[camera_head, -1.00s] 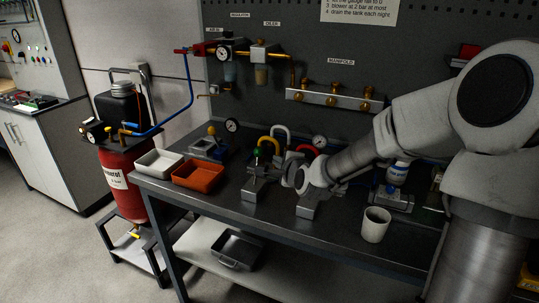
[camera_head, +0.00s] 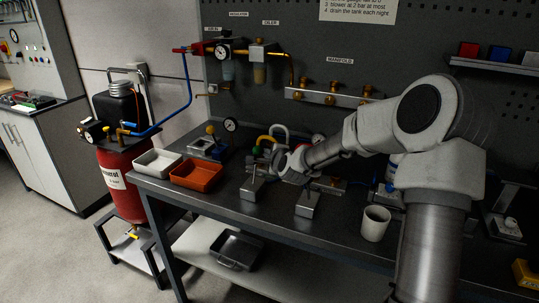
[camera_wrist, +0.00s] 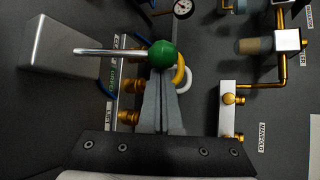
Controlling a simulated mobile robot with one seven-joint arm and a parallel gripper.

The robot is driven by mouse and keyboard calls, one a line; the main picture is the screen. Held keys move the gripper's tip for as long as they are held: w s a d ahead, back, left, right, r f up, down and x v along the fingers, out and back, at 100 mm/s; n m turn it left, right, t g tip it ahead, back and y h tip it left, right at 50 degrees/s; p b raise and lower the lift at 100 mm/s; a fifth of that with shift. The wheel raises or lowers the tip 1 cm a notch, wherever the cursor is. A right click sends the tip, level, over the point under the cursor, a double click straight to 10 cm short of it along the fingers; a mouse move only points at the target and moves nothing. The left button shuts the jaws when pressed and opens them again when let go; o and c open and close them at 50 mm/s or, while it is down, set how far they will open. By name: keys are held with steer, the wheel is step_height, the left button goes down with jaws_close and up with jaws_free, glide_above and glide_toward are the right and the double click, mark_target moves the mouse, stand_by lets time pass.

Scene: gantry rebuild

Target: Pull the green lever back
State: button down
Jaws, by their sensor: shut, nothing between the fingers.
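The green lever has a green ball knob (camera_wrist: 162,54) on a thin silver rod, which runs left to a grey metal block in the wrist view. In the head view the knob (camera_head: 257,150) is small, above a grey block (camera_head: 252,189) on the bench. My gripper (camera_wrist: 163,76) is shut and empty. Its fingertips are at the lower edge of the knob in the wrist view; I cannot tell whether they touch it. In the head view my gripper (camera_head: 271,161) is just right of the knob, partly hidden by my wrist.
A second grey block (camera_head: 307,204) stands to the right, near the bench's front edge. An orange tray (camera_head: 196,178) and a white tray (camera_head: 157,162) are on the left. A white cup (camera_head: 375,223) stands at the front right. Brass fittings (camera_wrist: 131,86) lie close beside the fingers.

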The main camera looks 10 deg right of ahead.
steer(key=shift+b, duration=0.3)
steer(key=shift+s+a+t+b, duration=0.15)
steer(key=shift+s+t+b, duration=0.15)
steer(key=shift+b, duration=0.4)
